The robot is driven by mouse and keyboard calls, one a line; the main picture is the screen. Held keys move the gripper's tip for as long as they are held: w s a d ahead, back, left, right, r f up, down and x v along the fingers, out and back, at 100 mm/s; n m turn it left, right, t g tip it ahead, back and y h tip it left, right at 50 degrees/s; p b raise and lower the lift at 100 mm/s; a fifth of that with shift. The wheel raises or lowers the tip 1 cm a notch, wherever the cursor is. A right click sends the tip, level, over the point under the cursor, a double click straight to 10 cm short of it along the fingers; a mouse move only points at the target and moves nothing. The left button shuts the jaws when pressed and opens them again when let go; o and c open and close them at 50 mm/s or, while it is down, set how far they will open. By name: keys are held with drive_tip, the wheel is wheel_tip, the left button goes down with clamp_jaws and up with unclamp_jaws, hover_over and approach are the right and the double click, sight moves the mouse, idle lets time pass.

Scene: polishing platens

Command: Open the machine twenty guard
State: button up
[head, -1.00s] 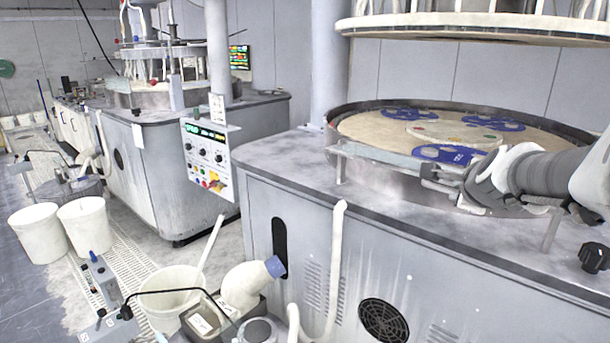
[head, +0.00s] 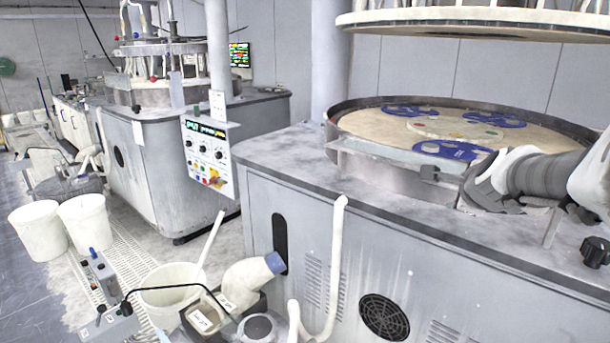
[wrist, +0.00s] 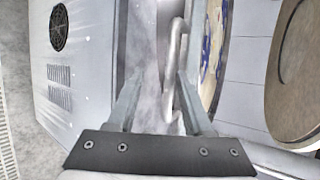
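A round polishing platen (head: 400,124) with blue carriers lies in the near machine (head: 330,230). A curved metal guard (head: 375,170) wraps the front of its rim. I cannot read a machine number. My gripper (head: 432,172) is at the guard's front right, with the wrist hiding part of the guard. In the wrist view my gripper (wrist: 158,78) has its two fingers apart. A grey tubular bar (wrist: 174,45) runs between and beyond the fingers, close to the right one. I cannot tell whether they touch it.
An upper plate (head: 470,25) hangs above the platen. A black knob (head: 595,251) sits on the machine top at right. A control panel (head: 208,158) hangs at left, before a second machine (head: 160,165). White buckets (head: 85,220) stand on the floor.

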drive_tip(key=shift+r, duration=0.15)
drive_tip(key=p+v, duration=1.2)
drive_tip(key=v, duration=0.5)
drive_tip(key=shift+s+p, duration=0.2)
drive_tip(key=shift+p, duration=0.2)
drive_tip(key=shift+r, duration=0.1)
drive_tip(key=s+a+f+n+g+y, duration=0.1)
drive_tip(key=s+a+n+g+y, duration=0.1)
drive_tip(key=a+n, duration=0.5)
drive_tip(key=s+a+f+n+g+y+p, duration=0.1)
drive_tip(key=s+a+n, duration=0.6)
drive_tip(key=n, duration=1)
drive_tip(key=g+y, duration=0.1)
drive_tip(key=g, duration=0.1)
drive_tip(key=shift+a+f+n+g, duration=0.3)
drive_tip(key=shift+a+f+g, duration=0.05)
drive_tip(key=shift+a+g, duration=0.05)
